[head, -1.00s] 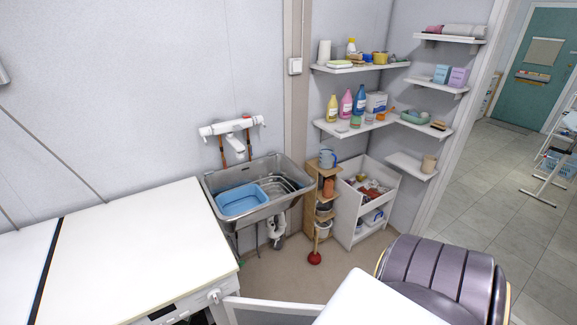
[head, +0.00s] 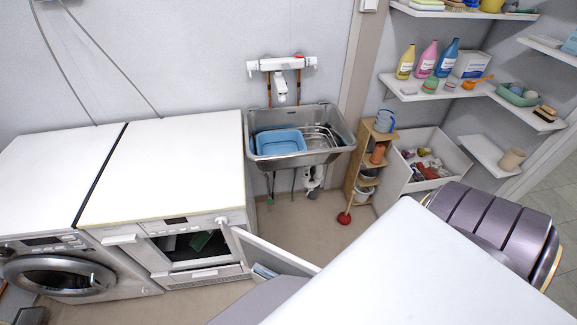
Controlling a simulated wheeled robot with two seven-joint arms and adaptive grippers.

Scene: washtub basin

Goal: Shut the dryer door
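The white front-loading machine, which I take as the dryer (head: 160,185), stands in the middle left of the head view with its front opening uncovered. Its door (head: 268,252) is open, swung out from the right side of the opening toward the lower right. The door's lower end is partly hidden behind pale surfaces at the bottom of the view. A green item (head: 201,240) shows inside the dark opening. Neither of my grippers is in view, so no contact with the door shows.
A washer (head: 60,278) with a round door stands left of the dryer. A metal basin (head: 300,155) with a blue tub (head: 280,142) is at the back. A white surface (head: 410,270) and a purple ribbed object (head: 490,230) fill the lower right. A plunger (head: 344,218) stands on the floor.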

